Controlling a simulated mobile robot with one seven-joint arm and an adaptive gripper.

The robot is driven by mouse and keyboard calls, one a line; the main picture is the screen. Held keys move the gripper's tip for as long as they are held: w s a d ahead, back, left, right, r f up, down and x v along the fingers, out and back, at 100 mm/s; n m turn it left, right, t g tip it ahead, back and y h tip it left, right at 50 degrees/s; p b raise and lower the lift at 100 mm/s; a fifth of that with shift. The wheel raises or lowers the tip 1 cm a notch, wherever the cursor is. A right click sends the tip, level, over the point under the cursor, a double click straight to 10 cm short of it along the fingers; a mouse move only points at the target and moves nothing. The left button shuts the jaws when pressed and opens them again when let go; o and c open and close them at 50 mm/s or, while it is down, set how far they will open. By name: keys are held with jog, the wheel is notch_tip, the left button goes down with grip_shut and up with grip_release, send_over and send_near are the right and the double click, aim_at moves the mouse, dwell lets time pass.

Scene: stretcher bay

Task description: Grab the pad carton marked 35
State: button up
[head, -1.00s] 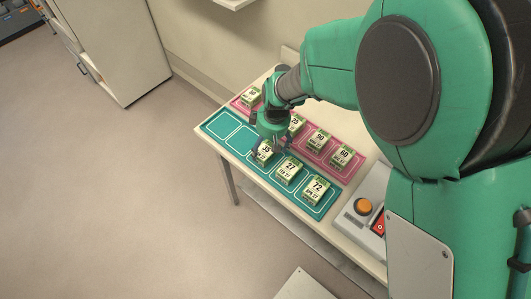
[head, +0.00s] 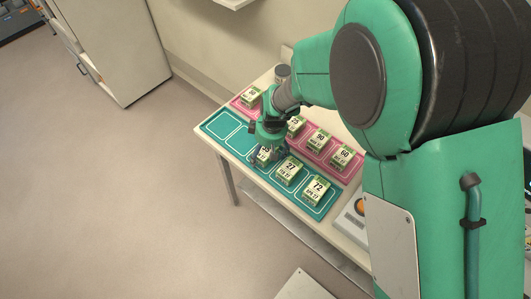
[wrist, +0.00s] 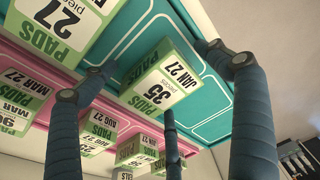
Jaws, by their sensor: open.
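The pad carton marked 35 (wrist: 160,85) is a white and green box labelled PADS, pieces and JAN 27. It sits on the teal mat (head: 220,125), and in the head view the carton (head: 263,158) is partly hidden by my gripper. My gripper (head: 267,153) is open above it. In the wrist view the fingers of my gripper (wrist: 158,70) are spread around the carton, with one finger on the left, one on the right and one in front. I cannot tell whether any finger touches it.
Cartons marked 27 (head: 289,171) and 72 (head: 317,190) stand on the same mat, 27 close beside. A pink mat (head: 327,170) behind holds several more cartons, including 90 (head: 318,140) and 60 (head: 341,156). Teal slots at the left are empty. A control box (head: 350,219) stands at the right.

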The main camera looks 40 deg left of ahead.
aim_at(265, 149)
jog(key=shift+c, duration=0.5)
jog(key=c, duration=1.4)
jog(key=shift+c, duration=0.3)
jog(key=shift+r, duration=0.5)
jog(key=c, duration=0.3)
notch_tip(265, 149, up, 9)
jog(key=shift+p, duration=0.55)
jog(key=shift+c, duration=0.2)
